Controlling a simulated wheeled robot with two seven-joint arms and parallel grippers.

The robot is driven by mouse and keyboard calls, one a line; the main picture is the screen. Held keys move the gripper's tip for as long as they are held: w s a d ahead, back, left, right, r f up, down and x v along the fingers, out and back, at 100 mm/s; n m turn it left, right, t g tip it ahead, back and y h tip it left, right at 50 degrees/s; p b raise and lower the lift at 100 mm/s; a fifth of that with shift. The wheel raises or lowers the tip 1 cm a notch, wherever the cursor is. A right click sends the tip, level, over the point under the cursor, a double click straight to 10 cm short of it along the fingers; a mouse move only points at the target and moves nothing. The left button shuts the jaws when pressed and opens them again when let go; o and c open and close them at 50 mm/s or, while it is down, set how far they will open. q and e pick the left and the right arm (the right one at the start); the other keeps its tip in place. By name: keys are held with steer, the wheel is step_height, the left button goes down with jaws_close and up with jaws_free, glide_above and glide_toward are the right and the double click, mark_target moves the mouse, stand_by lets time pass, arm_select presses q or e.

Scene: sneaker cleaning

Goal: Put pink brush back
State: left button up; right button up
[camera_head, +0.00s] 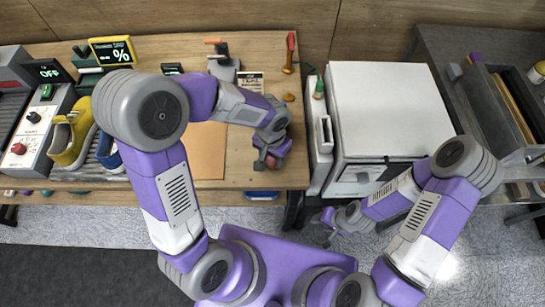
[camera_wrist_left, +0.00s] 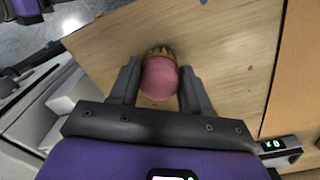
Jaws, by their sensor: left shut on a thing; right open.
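The pink brush (camera_wrist_left: 158,78) shows in the left wrist view as a rounded pink end with a gold-brown part beyond it. It sits between the two fingers of my left gripper (camera_head: 267,162), which is shut on it. This gripper is low over the front right part of the wooden table (camera_head: 205,197). In the head view my gripper and wrist mostly hide the brush. I cannot tell whether the brush touches the table. My right gripper (camera_head: 325,224) is open and empty, off the table, in front of the white cabinet.
The white cabinet (camera_head: 385,105) stands right of the table. A red-handled brush (camera_head: 290,48) is at the table's back right edge. A brown mat (camera_head: 207,160) lies left of my left gripper. A yellow shoe (camera_head: 72,145) and machines with displays fill the left side.

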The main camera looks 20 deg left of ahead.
arm_select(q)
steer(key=shift+f, duration=0.15)
steer(key=o, duration=0.9)
steer(key=shift+o, duration=0.2)
step_height(320, 180, up, 12)
steer(key=p, duration=0.3)
steer(key=shift+a, duration=0.15)
